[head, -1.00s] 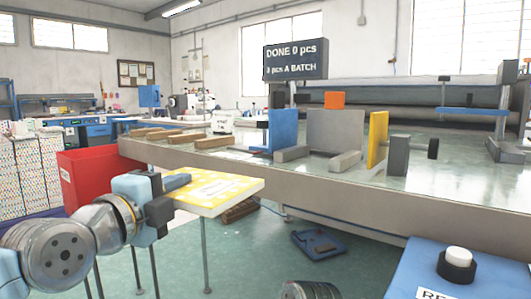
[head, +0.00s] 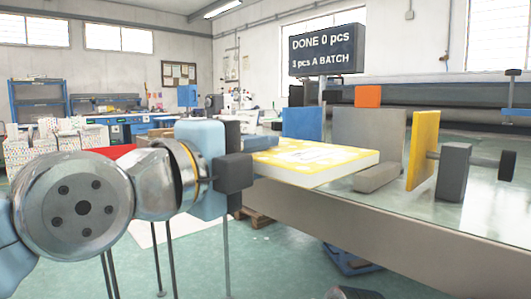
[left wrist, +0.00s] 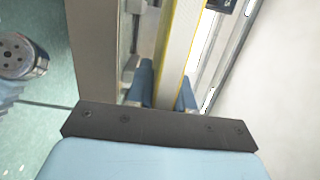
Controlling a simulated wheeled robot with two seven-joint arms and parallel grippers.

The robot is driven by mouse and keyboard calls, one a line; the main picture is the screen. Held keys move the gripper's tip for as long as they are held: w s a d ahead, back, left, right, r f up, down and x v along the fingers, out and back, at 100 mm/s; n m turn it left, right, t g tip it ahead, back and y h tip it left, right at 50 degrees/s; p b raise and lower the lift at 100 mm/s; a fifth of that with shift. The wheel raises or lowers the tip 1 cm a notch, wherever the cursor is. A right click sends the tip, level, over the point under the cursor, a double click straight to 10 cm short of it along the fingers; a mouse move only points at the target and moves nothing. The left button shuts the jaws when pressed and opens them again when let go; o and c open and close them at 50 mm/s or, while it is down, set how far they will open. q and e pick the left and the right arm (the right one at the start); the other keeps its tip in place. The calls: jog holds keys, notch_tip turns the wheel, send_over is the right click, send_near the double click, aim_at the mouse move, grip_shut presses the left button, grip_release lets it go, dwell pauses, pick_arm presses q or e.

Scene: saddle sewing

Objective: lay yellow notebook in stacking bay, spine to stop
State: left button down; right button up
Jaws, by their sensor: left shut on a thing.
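My left gripper (head: 262,142) is shut on the yellow notebook (head: 318,160), a flat book with a yellow patterned cover and white page edges. It holds the notebook roughly level, beside and in front of the stacking bay. In the left wrist view the notebook (left wrist: 182,45) is pinched between the blue fingers (left wrist: 165,92). The bay has a blue upright plate (head: 302,122) at left, a grey upright plate (head: 368,130) at the back and a yellow plate (head: 423,148) on a rod at right. The notebook hides part of the bay floor. My right gripper is out of view.
A low grey block (head: 377,177) lies at the bay's front, near the notebook's right end. A grey post (head: 453,172) carries the rod with a dark knob. The table edge (head: 330,215) runs below the notebook. A sign (head: 327,50) reads DONE 0 pcs.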

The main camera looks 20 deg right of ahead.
aim_at(285, 145)
pick_arm(q)
jog(key=shift+s+a+f+b, duration=0.1)
jog(key=shift+s+f+b, duration=0.05)
jog(key=shift+b, duration=0.45)
jog(key=p+x, duration=0.1)
jog(key=p, duration=0.1)
jog(key=p+x, duration=0.3)
jog(key=p, duration=0.1)
jog(key=shift+s+d+r+p, duration=0.2)
jog(key=shift+d+r+p, duration=0.15)
jog(key=shift+d, duration=0.05)
jog(key=shift+w+d+f+b, duration=0.2)
jog(key=shift+d+f+b, duration=0.15)
jog(key=shift+d+b, duration=0.2)
jog(key=shift+w+d+f+b, duration=0.2)
jog(key=shift+d+f+b, duration=0.15)
jog(key=shift+d+b, duration=0.2)
jog(key=x, duration=0.5)
jog(key=shift+s+d, duration=0.15)
jog(key=shift+d, duration=0.05)
jog(key=shift+f+b, duration=0.5)
jog(key=shift+b, duration=0.15)
jog(key=shift+f, duration=0.2)
jog(key=shift+a+f+b, duration=0.1)
jog(key=shift+f+b, duration=0.2)
jog(key=shift+b, duration=0.2)
